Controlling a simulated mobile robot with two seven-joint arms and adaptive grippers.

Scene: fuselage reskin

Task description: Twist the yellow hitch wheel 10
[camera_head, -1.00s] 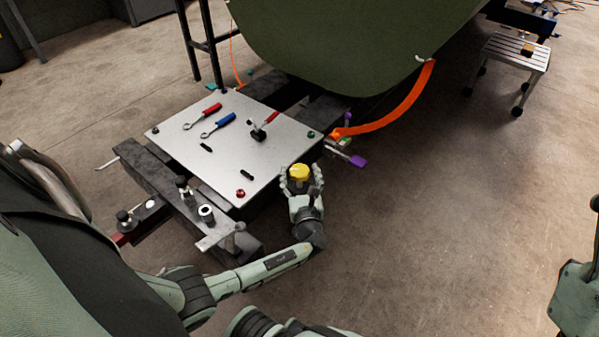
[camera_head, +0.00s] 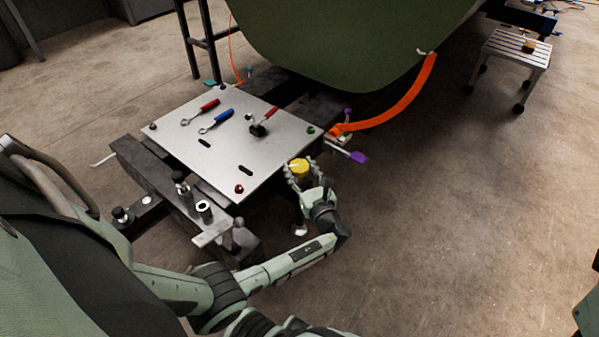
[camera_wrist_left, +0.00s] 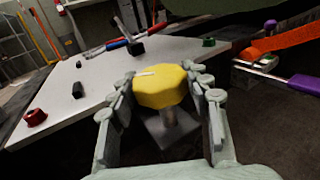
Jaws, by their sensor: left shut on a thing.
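The yellow hitch wheel (camera_head: 299,166) stands on a short grey post beside the right edge of the silver plate. In the left wrist view the wheel (camera_wrist_left: 161,87) sits between my fingers, with a white mark on its top toward the left. My left gripper (camera_head: 302,178) is shut on the wheel, with the fingers on both sides of it. In the left wrist view the fingers (camera_wrist_left: 163,100) flank the wheel, and the post (camera_wrist_left: 172,130) shows below it. My right gripper is not in view; only a bit of my right arm shows at the right edge.
The silver plate (camera_head: 215,160) bears a red-handled wrench (camera_head: 201,111), a blue-handled wrench (camera_head: 217,121), a red-handled tool (camera_head: 263,122) and small knobs. A purple-ended lever (camera_head: 358,157) and orange strap (camera_head: 400,110) lie beyond the wheel.

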